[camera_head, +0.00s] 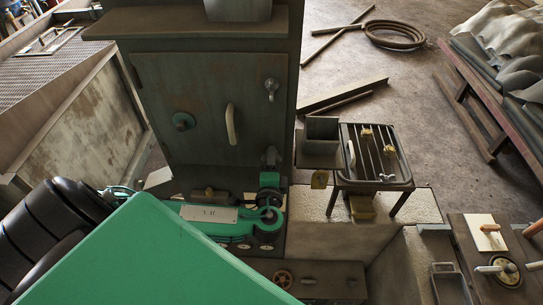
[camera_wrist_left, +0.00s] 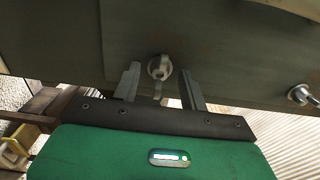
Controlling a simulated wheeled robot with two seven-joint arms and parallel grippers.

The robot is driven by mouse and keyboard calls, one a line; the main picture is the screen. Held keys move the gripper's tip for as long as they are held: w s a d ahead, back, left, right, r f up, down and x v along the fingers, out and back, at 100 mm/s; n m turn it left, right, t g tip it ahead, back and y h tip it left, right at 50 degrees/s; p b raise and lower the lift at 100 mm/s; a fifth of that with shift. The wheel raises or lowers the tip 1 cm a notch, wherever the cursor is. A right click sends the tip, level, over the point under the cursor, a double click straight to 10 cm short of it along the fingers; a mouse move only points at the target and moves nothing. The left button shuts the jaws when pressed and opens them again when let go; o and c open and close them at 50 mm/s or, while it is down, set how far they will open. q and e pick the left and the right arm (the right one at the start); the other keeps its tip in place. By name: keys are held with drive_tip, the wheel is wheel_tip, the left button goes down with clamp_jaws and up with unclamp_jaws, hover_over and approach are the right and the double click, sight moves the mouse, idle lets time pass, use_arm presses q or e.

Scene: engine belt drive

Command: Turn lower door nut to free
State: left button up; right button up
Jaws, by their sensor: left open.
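The upper nut also shows at the right of this view (camera_wrist_left: 302,95). In the head view the fingers and lower nut are hard to make out. My right gripper is not in view.
A slatted metal stand (camera_head: 376,155) with brass pieces stands right of the door. Green machinery with a white label (camera_head: 208,213) lies below the door. A panel with levers (camera_head: 495,250) is at the lower right. The floor behind the stand has a coiled hose (camera_head: 395,35).

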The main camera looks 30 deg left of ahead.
use_arm(q)
drive_tip(key=shift+w+a, duration=0.1)
drive_tip(key=shift+w, duration=0.1)
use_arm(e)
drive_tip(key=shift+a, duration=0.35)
use_arm(q)
drive_tip(key=shift+c, duration=0.4)
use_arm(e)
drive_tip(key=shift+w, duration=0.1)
use_arm(q)
clamp_jaws()
drive_tip(key=shift+n+b, duration=9)
drive_tip(key=shift+b, duration=2.35)
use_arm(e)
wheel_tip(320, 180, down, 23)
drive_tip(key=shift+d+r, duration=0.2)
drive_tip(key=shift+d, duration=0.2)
use_arm(q)
drive_tip(key=shift+o, duration=0.4)
unclamp_jaws()
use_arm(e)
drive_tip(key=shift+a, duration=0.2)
